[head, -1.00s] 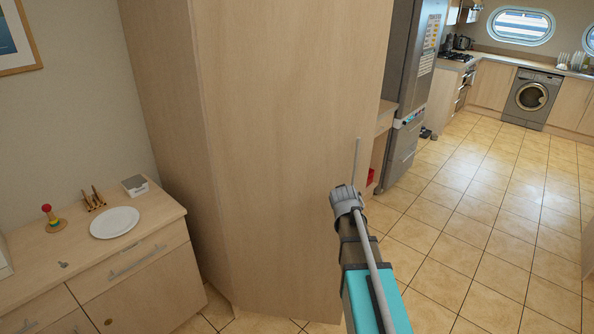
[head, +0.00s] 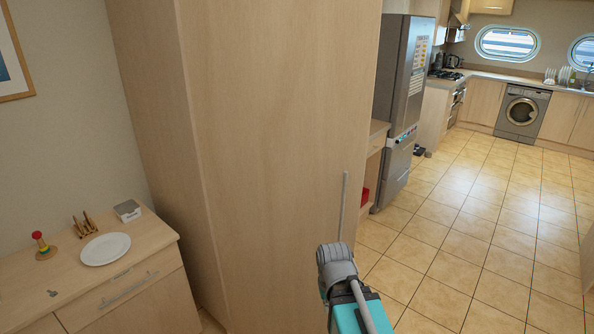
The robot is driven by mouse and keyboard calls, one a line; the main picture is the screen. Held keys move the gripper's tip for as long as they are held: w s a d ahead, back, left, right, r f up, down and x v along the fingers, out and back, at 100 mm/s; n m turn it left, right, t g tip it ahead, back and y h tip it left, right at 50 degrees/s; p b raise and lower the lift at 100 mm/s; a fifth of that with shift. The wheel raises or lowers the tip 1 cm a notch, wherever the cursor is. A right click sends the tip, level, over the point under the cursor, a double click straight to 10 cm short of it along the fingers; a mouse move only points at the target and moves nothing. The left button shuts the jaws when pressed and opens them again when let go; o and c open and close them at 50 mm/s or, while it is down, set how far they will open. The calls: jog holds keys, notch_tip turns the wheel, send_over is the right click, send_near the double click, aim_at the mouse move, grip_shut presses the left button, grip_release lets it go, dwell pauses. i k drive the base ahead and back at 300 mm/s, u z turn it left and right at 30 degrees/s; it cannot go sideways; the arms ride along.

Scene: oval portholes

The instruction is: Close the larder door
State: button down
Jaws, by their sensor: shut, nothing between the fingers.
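The larder is the tall light-wood unit filling the middle of the head view. Its broad front panel, which looks like the larder door (head: 275,150), has a thin grey vertical bar, apparently its handle (head: 343,205), near the right edge. I cannot tell how far the door stands open; its hinge line and bottom edge are not clear. My gripper (head: 337,258) is at the bottom centre right, just below the bar and in front of the panel's right edge. It is shut and holds nothing. Its fingertips are hard to make out, and I cannot tell whether it touches the door.
A low cabinet (head: 150,235) with a white plate (head: 105,249) and small items stands at the left. Right of the larder are a shelf with a red thing (head: 364,196) and a grey fridge (head: 405,100). The tiled floor (head: 470,230) to the right is clear.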

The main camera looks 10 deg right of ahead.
aim_at(282, 91)
jog(key=u, duration=0.05)
jog(key=k, duration=1.3)
jog(key=z, duration=0.5)
jog(key=i, duration=1.05)
jog(key=z, duration=0.35)
jog(key=i, duration=1.05)
jog(key=u, duration=0.45)
